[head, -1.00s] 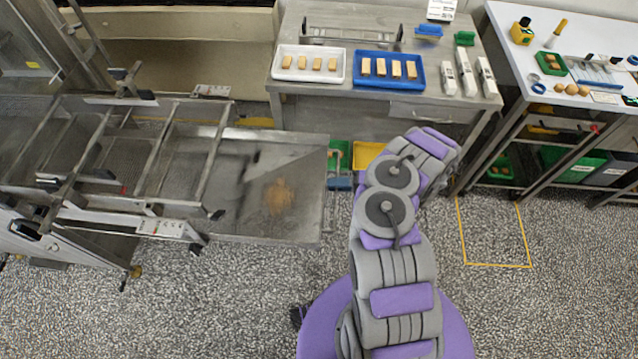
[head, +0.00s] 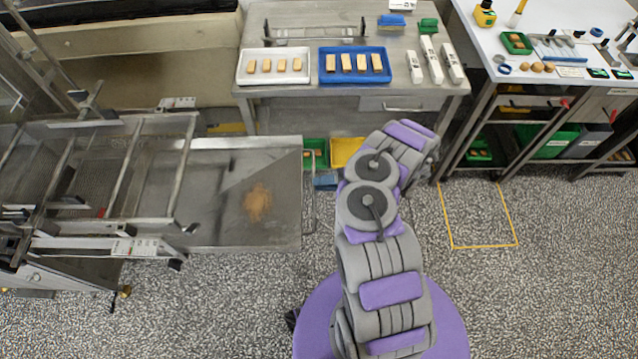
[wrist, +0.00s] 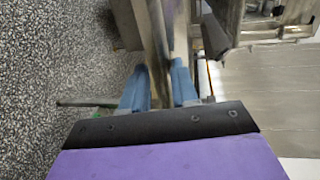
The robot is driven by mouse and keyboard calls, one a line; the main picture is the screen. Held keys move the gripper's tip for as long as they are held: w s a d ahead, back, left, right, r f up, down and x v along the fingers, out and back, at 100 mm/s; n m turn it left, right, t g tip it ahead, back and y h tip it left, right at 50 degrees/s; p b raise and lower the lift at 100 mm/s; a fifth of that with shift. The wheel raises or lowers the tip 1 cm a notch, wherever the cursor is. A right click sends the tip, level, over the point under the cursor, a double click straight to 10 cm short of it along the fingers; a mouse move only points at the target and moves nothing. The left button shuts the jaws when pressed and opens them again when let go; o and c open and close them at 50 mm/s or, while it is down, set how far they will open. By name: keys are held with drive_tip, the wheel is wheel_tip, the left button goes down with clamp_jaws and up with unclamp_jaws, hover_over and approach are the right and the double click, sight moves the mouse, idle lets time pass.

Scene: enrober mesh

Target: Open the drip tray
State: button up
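The drip tray (head: 215,215) is a flat metal sheet with a brown stain, jutting out right of the machine's frame in the head view. A thin bar handle (head: 313,205) stands off its right end. My gripper's blue fingers (head: 325,181) show beside this handle, partly hidden by my arm. In the wrist view, my gripper (wrist: 160,88) has its two blue fingers apart, with a gap between them. A thin bar (wrist: 85,102), perhaps the handle, runs across to the left finger. I cannot tell whether it touches the fingers.
Green and yellow bins (head: 345,150) sit low behind the handle. A white-topped bench (head: 500,45) stands at right. The speckled floor (head: 220,310) in front is clear.

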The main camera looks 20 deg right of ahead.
drive_tip(key=p+v, duration=0.1)
drive_tip(key=v, duration=1.4)
drive_tip(key=shift+s+a+r, duration=0.15)
drive_tip(key=shift+s+r, duration=0.05)
drive_tip(key=shift+r, duration=0.05)
